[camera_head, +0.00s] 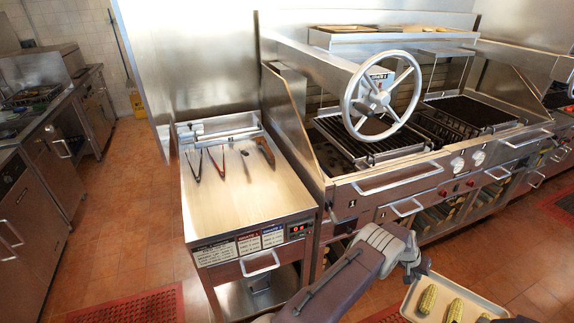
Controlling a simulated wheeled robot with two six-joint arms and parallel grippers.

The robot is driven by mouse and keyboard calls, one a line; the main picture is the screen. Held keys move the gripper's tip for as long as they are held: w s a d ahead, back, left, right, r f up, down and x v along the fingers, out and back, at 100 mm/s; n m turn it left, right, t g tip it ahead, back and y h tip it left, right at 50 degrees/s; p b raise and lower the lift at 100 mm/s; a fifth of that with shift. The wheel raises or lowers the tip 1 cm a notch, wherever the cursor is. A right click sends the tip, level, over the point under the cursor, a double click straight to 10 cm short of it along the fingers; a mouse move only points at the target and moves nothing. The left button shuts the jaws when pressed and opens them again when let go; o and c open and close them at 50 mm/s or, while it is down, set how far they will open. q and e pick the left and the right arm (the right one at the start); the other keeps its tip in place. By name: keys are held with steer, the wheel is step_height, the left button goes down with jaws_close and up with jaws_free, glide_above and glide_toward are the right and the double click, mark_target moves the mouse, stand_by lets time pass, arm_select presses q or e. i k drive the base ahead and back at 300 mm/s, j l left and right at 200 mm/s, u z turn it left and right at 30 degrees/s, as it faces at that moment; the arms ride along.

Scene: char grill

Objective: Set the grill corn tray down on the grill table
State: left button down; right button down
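The grill corn tray (410,305) is a pale shallow tray with several yellow-green corn cobs (454,310). It is held over the floor at the bottom right, and its near part is cut off by the picture edge. My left gripper (413,274) is at the tray's far left corner and appears shut on its rim; the fingertips are small and partly hidden. A dark piece at the bottom edge by the tray may be part of my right arm; its fingers do not show. The grill table (235,212) is a steel-topped stand left of the grill, apart from the tray.
Tongs (217,162) and other utensils, one brown-handled (266,151), lie along the table's back. The table's front and middle are bare. The char grill (375,140) with its large wheel (382,95) stands to the right. Counters (55,150) line the left.

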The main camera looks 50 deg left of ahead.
mark_target(246, 196)
steer(key=u, duration=1.75)
